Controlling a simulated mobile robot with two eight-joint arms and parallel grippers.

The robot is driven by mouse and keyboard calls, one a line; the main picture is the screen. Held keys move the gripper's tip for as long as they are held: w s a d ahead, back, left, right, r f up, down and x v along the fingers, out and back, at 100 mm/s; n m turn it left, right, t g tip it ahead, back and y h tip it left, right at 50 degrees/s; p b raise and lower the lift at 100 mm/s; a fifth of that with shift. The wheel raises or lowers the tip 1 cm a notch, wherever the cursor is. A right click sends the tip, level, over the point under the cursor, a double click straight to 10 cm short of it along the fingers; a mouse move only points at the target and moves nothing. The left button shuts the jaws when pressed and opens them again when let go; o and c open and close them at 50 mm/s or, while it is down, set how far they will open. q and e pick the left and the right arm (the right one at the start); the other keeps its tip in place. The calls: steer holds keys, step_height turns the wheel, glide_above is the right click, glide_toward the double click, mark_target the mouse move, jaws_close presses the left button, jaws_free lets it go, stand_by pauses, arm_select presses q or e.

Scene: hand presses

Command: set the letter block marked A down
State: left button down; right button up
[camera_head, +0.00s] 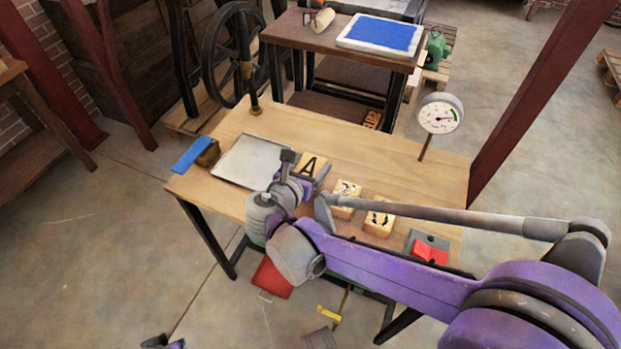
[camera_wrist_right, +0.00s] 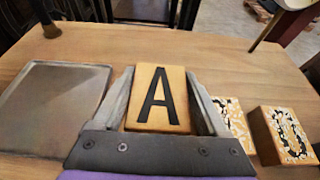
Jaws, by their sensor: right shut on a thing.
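The letter block marked A (camera_head: 313,165) is a tan wooden block with a black A on its face. It is over the table, just right of the metal tray (camera_head: 237,164). My right gripper (camera_head: 304,176) is shut on it; in the right wrist view the block (camera_wrist_right: 159,100) sits between the two grey fingers, its letter upright. Whether its underside touches the table is hidden. A dark and purple part at the bottom left edge of the head view looks like my left gripper (camera_head: 162,342); its jaws are not clear.
Two patterned blocks (camera_head: 346,198) (camera_head: 379,218) lie right of the A block. A red item on a grey plate (camera_head: 428,248) is near the right end. A gauge (camera_head: 440,115) stands at the back right. A blue-topped item (camera_head: 194,154) is at the left edge. The table's back middle is clear.

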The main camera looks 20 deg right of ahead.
step_height(320, 180, down, 4)
steer(key=shift+f+b, duration=0.15)
steer(key=shift+b, duration=0.55)
steer(key=o, duration=1.2)
steer(key=shift+f, duration=0.1)
steer(key=o, duration=0.3)
steer(key=shift+r, duration=0.2)
steer(key=shift+s+a+r, duration=0.2)
steer(key=shift+s+a, duration=0.05)
steer(key=p+v, duration=0.2)
steer(key=v, duration=0.9)
steer(key=shift+a+r+p, duration=0.1)
steer(key=shift+p, duration=0.3)
